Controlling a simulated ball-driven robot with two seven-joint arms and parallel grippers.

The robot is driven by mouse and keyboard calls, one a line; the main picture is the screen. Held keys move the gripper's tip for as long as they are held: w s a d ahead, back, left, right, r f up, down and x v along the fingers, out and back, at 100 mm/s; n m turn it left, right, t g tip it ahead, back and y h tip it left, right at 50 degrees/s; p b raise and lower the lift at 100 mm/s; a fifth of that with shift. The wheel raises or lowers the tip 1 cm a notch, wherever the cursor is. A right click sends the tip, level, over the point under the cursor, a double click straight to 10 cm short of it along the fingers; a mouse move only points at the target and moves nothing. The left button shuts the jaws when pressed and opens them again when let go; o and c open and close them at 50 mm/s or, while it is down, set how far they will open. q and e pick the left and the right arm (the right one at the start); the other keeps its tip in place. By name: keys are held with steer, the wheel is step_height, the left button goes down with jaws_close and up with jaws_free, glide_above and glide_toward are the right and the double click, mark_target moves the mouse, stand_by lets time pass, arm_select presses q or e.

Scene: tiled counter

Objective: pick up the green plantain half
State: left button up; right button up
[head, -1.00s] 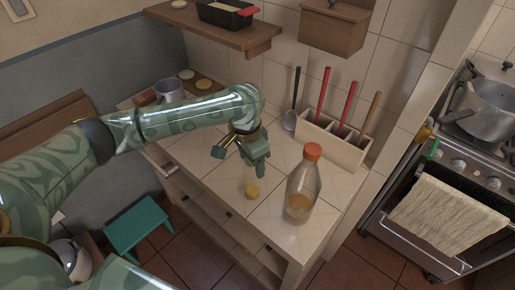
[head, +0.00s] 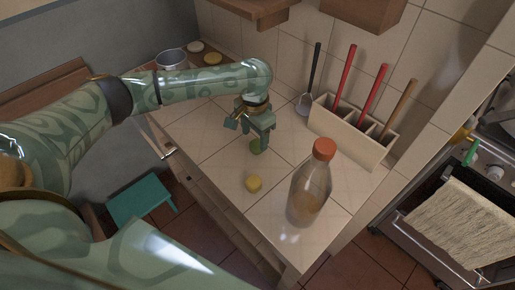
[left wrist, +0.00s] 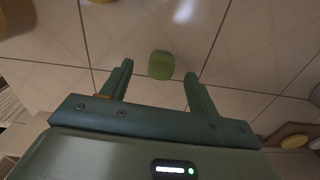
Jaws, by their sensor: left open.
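The green plantain half (head: 258,147) stands on the tiled counter, just under my left gripper (head: 258,138) in the head view. In the left wrist view the plantain half (left wrist: 161,65) lies between and slightly beyond the two fingertips of my left gripper (left wrist: 158,75). The jaws are open and apart from it on both sides. The gripper's fingers hide part of it in the head view. My right gripper is not seen.
A bottle with an orange cap (head: 311,190) stands to the right. A utensil box (head: 352,135) is at the wall. A metal pot (head: 172,59) stands at the far left end.

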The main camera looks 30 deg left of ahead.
mark_target(257, 143)
arm_select(q)
steer(key=f+b, duration=0.1)
steer(key=f, duration=0.1)
steer(key=w+f+b, duration=0.1)
steer(key=f+b, duration=0.1)
steer(key=f, duration=0.1)
steer(key=shift+w+f, duration=0.15)
steer(key=shift+f, duration=0.1)
steer(key=shift+r, duration=0.2)
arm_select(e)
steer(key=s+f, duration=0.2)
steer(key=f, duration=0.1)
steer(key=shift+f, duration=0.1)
arm_select(q)
steer(key=c, duration=1.1)
steer(key=shift+o, duration=0.2)
